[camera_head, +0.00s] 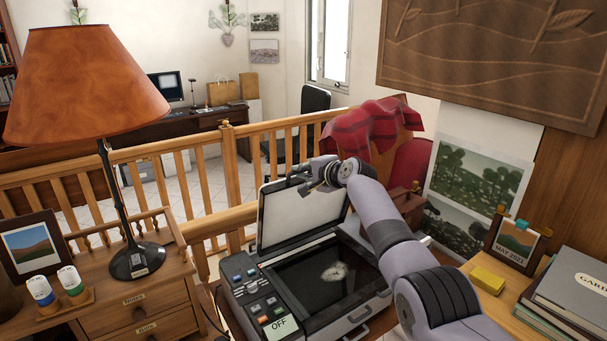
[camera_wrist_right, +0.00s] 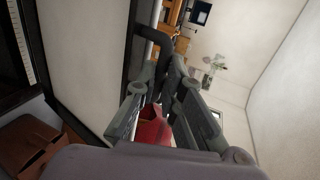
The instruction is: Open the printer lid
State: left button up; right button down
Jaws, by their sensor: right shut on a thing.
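The printer (camera_head: 300,290) stands at the lower middle of the head view. Its lid (camera_head: 290,218) is raised steeply, with its pale underside showing, and the dark glass bed (camera_head: 312,278) lies uncovered. My right gripper (camera_head: 306,182) is at the top edge of the raised lid. In the right wrist view my right gripper (camera_wrist_right: 170,75) is shut on the black handle (camera_wrist_right: 158,42) at the edge of the lid, whose pale underside (camera_wrist_right: 88,60) fills the left side. My left gripper is not in view.
A lamp (camera_head: 92,85) stands on a small wooden cabinet (camera_head: 150,300) at the left. A wooden railing (camera_head: 228,165) runs behind the printer. Books (camera_head: 575,300), a yellow block (camera_head: 487,280) and a small frame (camera_head: 515,243) stand at the right.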

jog(key=shift+r, duration=0.35)
jog(key=c, duration=1.8)
grip_release()
jog(key=shift+s+d, duration=0.1)
jog(key=shift+f, duration=0.15)
jog(key=v, duration=1.2)
